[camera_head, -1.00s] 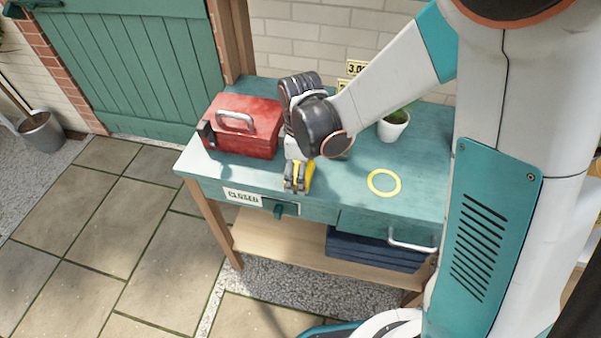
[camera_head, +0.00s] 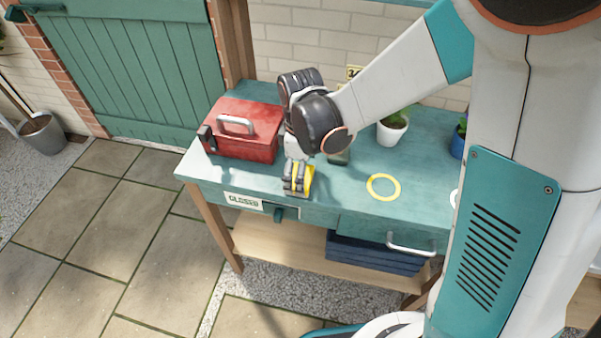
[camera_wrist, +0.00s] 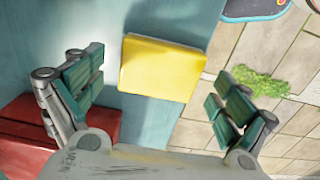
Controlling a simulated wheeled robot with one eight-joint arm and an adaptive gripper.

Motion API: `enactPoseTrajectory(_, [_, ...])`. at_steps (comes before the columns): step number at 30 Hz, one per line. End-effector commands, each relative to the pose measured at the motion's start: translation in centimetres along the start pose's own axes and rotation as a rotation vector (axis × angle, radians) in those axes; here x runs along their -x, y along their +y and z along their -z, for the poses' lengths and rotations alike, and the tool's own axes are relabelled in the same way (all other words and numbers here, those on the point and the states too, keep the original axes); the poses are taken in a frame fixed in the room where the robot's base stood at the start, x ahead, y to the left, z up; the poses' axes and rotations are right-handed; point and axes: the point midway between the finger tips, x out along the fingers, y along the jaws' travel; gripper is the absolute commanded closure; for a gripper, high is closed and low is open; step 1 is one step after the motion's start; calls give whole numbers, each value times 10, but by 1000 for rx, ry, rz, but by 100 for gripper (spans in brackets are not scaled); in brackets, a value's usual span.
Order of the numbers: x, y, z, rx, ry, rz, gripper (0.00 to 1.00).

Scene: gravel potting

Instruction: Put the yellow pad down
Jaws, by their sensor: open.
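The yellow pad (camera_wrist: 161,68) lies on the teal bench top (camera_wrist: 120,118) near its front edge, between my fingers but touching neither in the wrist view. One edge of the pad reaches the bench's front edge in that view. In the head view the pad (camera_head: 307,180) is partly hidden by my gripper (camera_head: 297,178), just right of the red toolbox. My gripper is open, and both fingers (camera_wrist: 152,98) stand apart from the pad with a gap on each side.
A red toolbox (camera_head: 243,130) stands left of my gripper. A yellow ring (camera_head: 383,187) marks the bench to the right, with clear surface around it. A white potted plant (camera_head: 392,128) stands behind the ring. Below the front edge is a drawer handle (camera_head: 411,247).

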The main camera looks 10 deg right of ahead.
Motion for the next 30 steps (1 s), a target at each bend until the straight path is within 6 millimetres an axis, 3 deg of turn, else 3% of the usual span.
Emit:
enactPoseTrajectory(1, [15,-1,0,0,0,0,5])
enactPoseTrajectory(6, [52,-1,0,0,0,0,5])
enactPoseTrajectory(13, [88,0,0,0,0,0,5])
enactPoseTrajectory(19, [99,0,0,0,0,0,5])
enactPoseTrajectory(30, [99,0,0,0,0,0,5])
